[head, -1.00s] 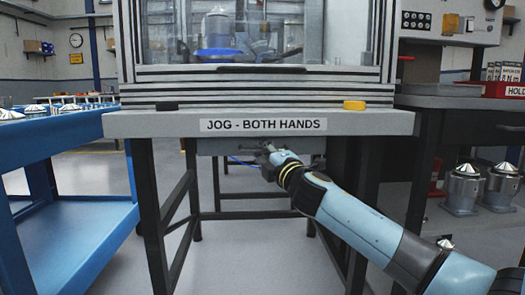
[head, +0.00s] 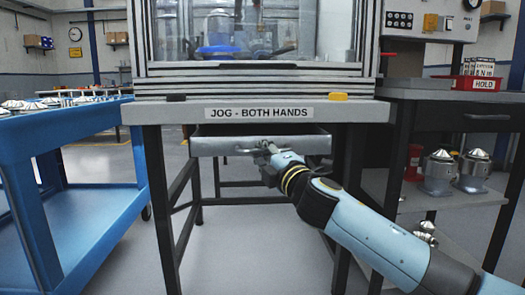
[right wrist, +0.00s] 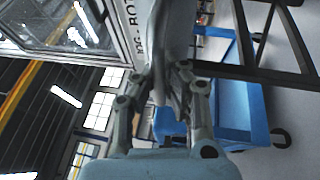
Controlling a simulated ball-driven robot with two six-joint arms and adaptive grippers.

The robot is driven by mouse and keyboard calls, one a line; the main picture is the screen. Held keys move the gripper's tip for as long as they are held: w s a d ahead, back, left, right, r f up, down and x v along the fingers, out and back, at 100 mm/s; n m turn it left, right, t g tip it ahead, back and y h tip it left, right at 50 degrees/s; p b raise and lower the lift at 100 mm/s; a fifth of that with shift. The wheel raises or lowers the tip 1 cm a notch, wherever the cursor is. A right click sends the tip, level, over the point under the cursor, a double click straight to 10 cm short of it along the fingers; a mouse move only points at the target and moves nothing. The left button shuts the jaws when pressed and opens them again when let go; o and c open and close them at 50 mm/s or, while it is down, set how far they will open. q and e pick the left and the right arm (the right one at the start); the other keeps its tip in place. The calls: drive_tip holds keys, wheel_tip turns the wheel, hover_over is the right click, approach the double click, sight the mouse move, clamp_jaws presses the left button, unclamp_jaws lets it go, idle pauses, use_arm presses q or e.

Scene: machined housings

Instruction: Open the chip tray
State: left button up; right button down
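The chip tray (head: 215,147) is a grey metal drawer under the front ledge of the machine stand, between the stand's dark legs. It is pulled partly out, and a strip of its dark inside shows above its front wall. My right gripper (head: 262,148) is at the middle of the tray's front, at the bar handle (head: 243,151). In the right wrist view my right gripper's fingers (right wrist: 160,92) are closed in on a grey piece that looks like the handle, largely hidden between them. My left gripper is not in view.
A blue cart (head: 62,122) with metal parts stands at the left. A dark bench (head: 470,98) with a lower shelf of housings (head: 439,170) stands at the right. A ledge labelled JOG - BOTH HANDS (head: 258,113) overhangs the tray. The floor in front is clear.

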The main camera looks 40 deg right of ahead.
drive_tip(key=c, duration=1.6)
unclamp_jaws()
drive_tip(key=shift+c, duration=0.2)
drive_tip(key=shift+s, duration=0.1)
drive_tip(key=v, duration=1.1)
drive_tip(key=shift+s, duration=0.4)
